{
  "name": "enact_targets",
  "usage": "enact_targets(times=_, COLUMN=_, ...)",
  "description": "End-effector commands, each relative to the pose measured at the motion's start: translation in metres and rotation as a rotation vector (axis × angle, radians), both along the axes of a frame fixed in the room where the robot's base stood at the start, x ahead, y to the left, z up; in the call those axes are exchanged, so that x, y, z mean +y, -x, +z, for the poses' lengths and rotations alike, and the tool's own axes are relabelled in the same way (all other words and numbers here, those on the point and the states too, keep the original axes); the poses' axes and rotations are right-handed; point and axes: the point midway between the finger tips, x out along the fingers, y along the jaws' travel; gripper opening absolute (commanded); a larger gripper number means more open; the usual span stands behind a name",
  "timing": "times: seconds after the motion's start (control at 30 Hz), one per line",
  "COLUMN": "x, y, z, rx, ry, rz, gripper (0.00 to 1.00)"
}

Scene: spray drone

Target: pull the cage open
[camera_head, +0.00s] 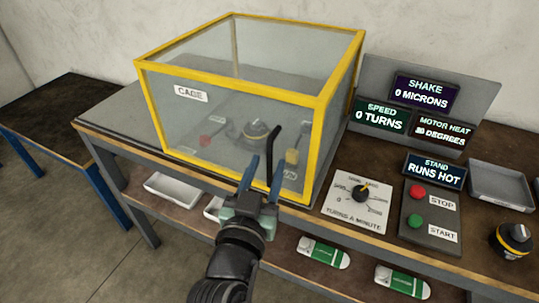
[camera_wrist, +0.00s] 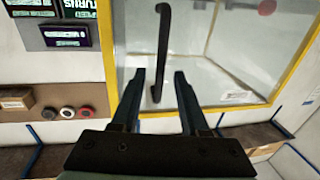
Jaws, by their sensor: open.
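The cage (camera_head: 320,100) is a clear box with a yellow frame on the bench, and its panels look closed. A black upright bar handle (camera_head: 275,150) is on its front face, near the right corner. In the wrist view the handle (camera_wrist: 162,45) runs down between my finger lines, and the yellow frame (camera_wrist: 295,70) shows behind it. My gripper (camera_head: 260,175) is open in front of the cage, its fingertips close to the handle's lower part. In the wrist view the gripper (camera_wrist: 159,74) has one finger each side of the handle; contact cannot be told.
Inside the cage are a dark round device (camera_head: 254,132), a red knob (camera_head: 206,140) and a yellow part (camera_head: 292,157). Right of it stand a dial plate (camera_head: 345,207), a stop/start panel (camera_head: 430,225), display screens (camera_head: 420,92) and a grey tray (camera_head: 500,185). White trays and green-labelled bottles lie on the lower shelf.

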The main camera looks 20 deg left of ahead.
Motion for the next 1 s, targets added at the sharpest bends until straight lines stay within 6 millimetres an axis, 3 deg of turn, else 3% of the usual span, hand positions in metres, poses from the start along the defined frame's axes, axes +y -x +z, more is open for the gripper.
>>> enact_targets(times=0.2, x=0.003, y=-0.022, z=0.000, rx=0.000, ry=-0.001, rz=0.000, gripper=0.44)
enact_targets(times=0.57, x=0.004, y=-0.026, z=0.000, rx=0.000, ry=-0.001, rz=0.000, gripper=0.44)
enact_targets(times=0.8, x=0.004, y=-0.026, z=0.000, rx=0.000, ry=0.000, rz=0.000, gripper=0.03)
enact_targets(times=1.0, x=0.004, y=-0.026, z=0.000, rx=0.000, ry=0.000, rz=0.000, gripper=0.00)
